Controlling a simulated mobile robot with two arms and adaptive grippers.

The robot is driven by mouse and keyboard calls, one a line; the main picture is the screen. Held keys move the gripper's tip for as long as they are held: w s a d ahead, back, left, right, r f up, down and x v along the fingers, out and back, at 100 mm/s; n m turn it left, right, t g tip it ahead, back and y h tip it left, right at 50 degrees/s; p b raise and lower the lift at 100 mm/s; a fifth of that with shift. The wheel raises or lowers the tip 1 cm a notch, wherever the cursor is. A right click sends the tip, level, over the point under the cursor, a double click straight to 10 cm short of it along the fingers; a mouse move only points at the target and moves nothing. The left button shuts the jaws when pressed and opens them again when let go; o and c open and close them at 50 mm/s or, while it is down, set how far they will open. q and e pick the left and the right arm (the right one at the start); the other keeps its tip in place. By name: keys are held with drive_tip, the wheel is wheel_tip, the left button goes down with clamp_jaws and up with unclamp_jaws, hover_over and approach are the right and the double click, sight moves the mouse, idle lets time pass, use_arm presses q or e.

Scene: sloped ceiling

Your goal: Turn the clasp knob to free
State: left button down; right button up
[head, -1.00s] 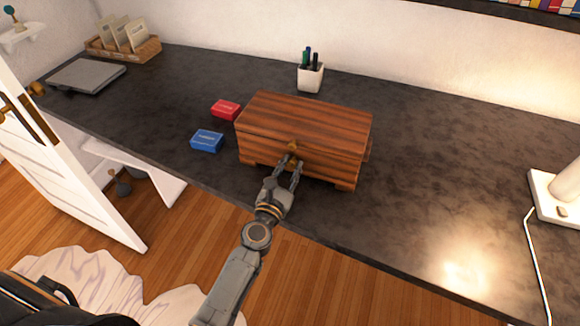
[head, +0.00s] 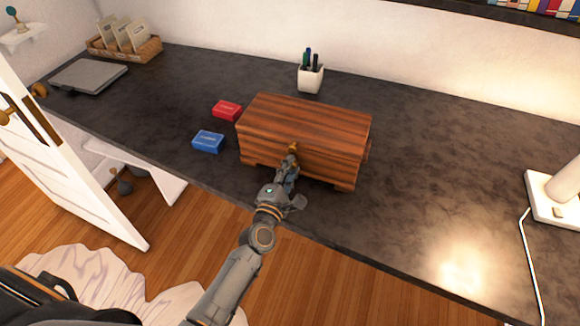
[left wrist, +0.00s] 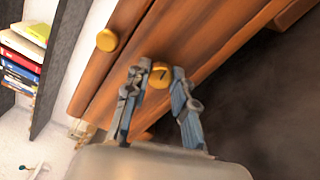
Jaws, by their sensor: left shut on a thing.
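The wooden box (head: 305,125) stands closed on the dark desk, its front towards me. In the left wrist view, a round brass clasp knob (left wrist: 159,76) with a short dark line on its face sits between my fingertips on the box front. A second, plain brass knob (left wrist: 107,40) sits apart from it on the wood. In the head view one brass piece (head: 294,147) shows just above my fingers; the clasp knob is hidden behind them. My left gripper (head: 290,162) is shut on the clasp knob, its wrist rolled. My right gripper is not in view.
A blue box (head: 208,141) and a red box (head: 227,111) lie left of the wooden box. A white pen cup (head: 311,78) stands behind it. A lamp base (head: 555,200) with a cord is far right. The desk between is clear.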

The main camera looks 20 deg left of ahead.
use_arm(q)
drive_tip(key=shift+m, duration=0.9)
drive_tip(key=c, duration=1.1)
unclamp_jaws()
drive_tip(key=s, duration=1.2)
drive_tip(key=shift+a, duration=0.2)
